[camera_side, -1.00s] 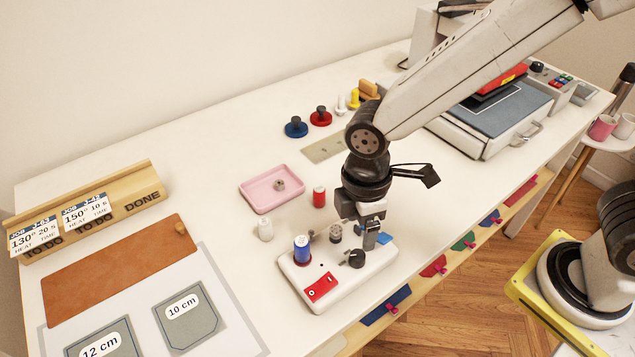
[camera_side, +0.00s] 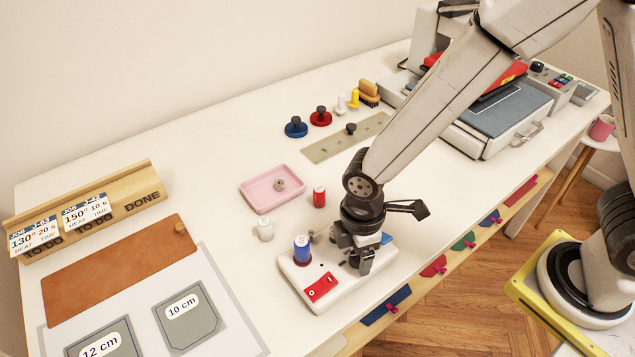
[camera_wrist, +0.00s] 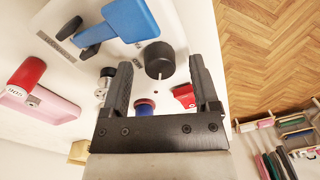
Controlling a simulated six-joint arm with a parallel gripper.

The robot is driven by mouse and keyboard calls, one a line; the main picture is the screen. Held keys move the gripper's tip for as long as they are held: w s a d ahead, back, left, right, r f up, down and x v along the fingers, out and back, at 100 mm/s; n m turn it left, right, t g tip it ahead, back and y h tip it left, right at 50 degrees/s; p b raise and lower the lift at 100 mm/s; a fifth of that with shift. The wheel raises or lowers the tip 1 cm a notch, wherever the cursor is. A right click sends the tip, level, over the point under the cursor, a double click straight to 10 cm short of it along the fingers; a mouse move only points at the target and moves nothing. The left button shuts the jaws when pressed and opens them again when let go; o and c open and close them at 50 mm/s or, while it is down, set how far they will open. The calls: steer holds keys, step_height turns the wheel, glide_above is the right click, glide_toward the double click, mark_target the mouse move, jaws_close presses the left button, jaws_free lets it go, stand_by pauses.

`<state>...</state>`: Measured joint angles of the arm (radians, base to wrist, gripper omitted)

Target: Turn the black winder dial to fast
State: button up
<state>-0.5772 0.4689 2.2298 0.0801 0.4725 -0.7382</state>
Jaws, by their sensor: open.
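The white winder (camera_side: 345,289) stands near the table's front edge, with a blue spool (camera_side: 302,250) and a red switch (camera_side: 322,287) on it. In the wrist view the black winder dial (camera_wrist: 159,58) lies between my two fingertips, with a small white mark on the edge towards the palm. My gripper (camera_wrist: 160,64) is open, one finger on each side of the dial with a gap visible. In the side view my gripper (camera_side: 364,264) is low over the winder's right part and hides most or all of the dial.
A blue lever-like part (camera_wrist: 126,20) is beside the dial. A red spool (camera_side: 319,197), a white spool (camera_side: 265,229) and a pink tray (camera_side: 258,195) are behind the winder. A brown leather piece (camera_side: 120,270) lies to the left. Open table lies behind the tray.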

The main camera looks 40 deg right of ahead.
steer(key=shift+f, duration=0.3)
jaws_close()
